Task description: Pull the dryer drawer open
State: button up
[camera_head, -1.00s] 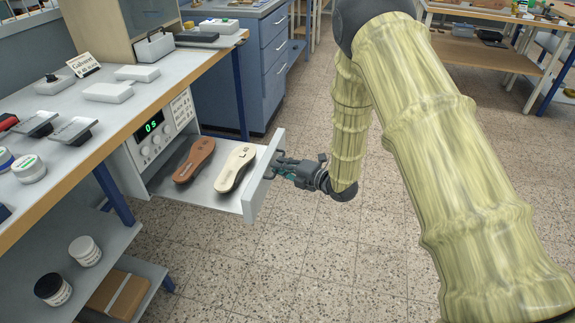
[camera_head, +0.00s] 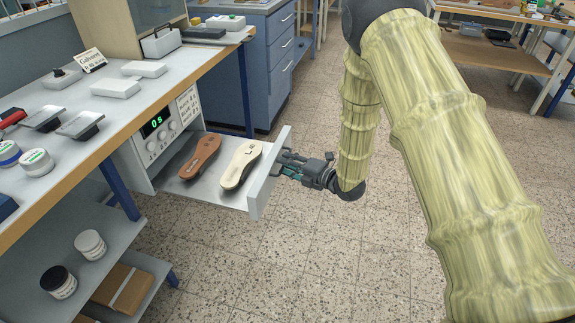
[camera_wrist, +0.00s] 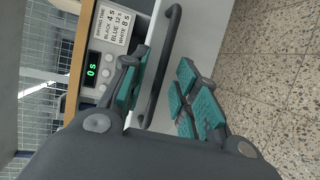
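The dryer (camera_head: 160,138) is a white unit under the bench top, with a green "0 s" display; it also shows in the wrist view (camera_wrist: 98,75). Its drawer (camera_head: 215,195) is pulled out well clear of the housing. A brown piece (camera_head: 200,157) and a cream piece (camera_head: 241,165) lie side by side in it. The drawer front (camera_head: 268,178) faces my gripper (camera_head: 285,165). In the wrist view, the dark bar handle (camera_wrist: 163,65) runs between the spread teal-padded fingers of my gripper (camera_wrist: 165,95). The fingers look open, with a gap between the handle and the right finger.
The bench top (camera_head: 95,120) holds white blocks, stamps and jars. Jars and a brown box (camera_head: 122,288) stand on the shelf below. A blue cabinet (camera_head: 270,65) is behind the drawer. The speckled floor (camera_head: 300,260) is clear in front and to the right.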

jog(key=v, duration=1.1)
jog(key=shift+s+d, duration=0.2)
jog(key=s+d+f+m+g+h, duration=0.2)
jog(key=s+d+f+m+h, duration=0.15)
jog(key=s+f+m, duration=0.65)
jog(key=s+d+f+m+g+h, duration=0.25)
jog(key=s+f+m+h, duration=0.4)
jog(key=f, duration=0.55)
jog(key=s+d+f+m+g, duration=0.1)
jog(key=s+f+m, duration=0.15)
jog(key=s, duration=0.45)
jog(key=s+d+f+m+g, duration=0.1)
jog(key=s+f+m+g, duration=0.1)
jog(key=s+m, duration=0.35)
jog(key=s+m+g+h, duration=0.1)
jog(key=s+m+g, duration=0.35)
jog(key=s, duration=0.95)
notch_tip(320, 180, up, 15)
jog(key=t+p, duration=0.1)
jog(key=p, duration=1.5)
jog(key=shift+d+h+p, duration=0.3)
jog(key=shift+d+p, duration=0.05)
jog(key=shift+d, duration=0.05)
jog(key=shift+w, duration=0.1)
